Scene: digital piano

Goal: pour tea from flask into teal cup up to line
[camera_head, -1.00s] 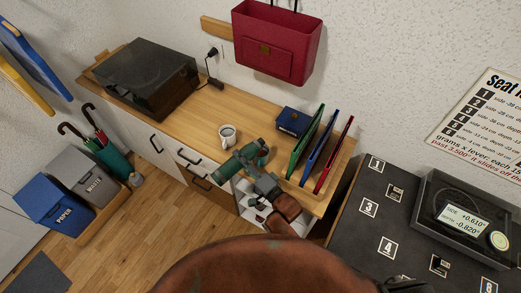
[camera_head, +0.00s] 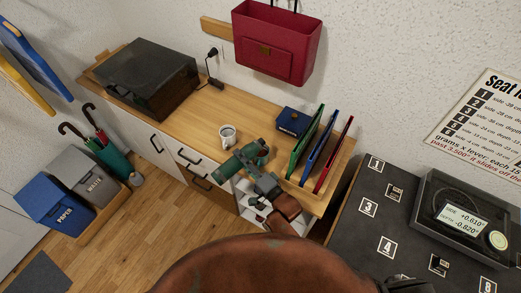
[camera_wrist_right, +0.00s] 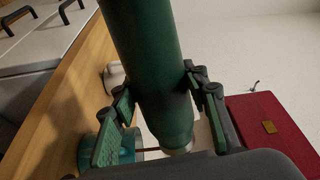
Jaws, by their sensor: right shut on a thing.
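The green flask (camera_wrist_right: 150,60) is held tilted between the fingers of my right gripper (camera_wrist_right: 160,120) in the right wrist view. Its pale mouth points toward the translucent teal cup (camera_wrist_right: 108,155), which stands on the wooden desk. A thin dark red stream (camera_wrist_right: 150,150) runs from the mouth toward the cup. In the head view the flask (camera_head: 252,151) and my right gripper (camera_head: 262,180) are over the desk's front part. There the teal cup cannot be clearly told from the flask. The liquid level and line cannot be made out. My left gripper is not in view.
A white mug (camera_head: 227,136) stands on the desk (camera_head: 205,103) close to the flask. A dark blue box (camera_head: 293,121) and upright green, blue and red folders (camera_head: 320,150) are to the right. A dark appliance (camera_head: 147,77) sits at the far left.

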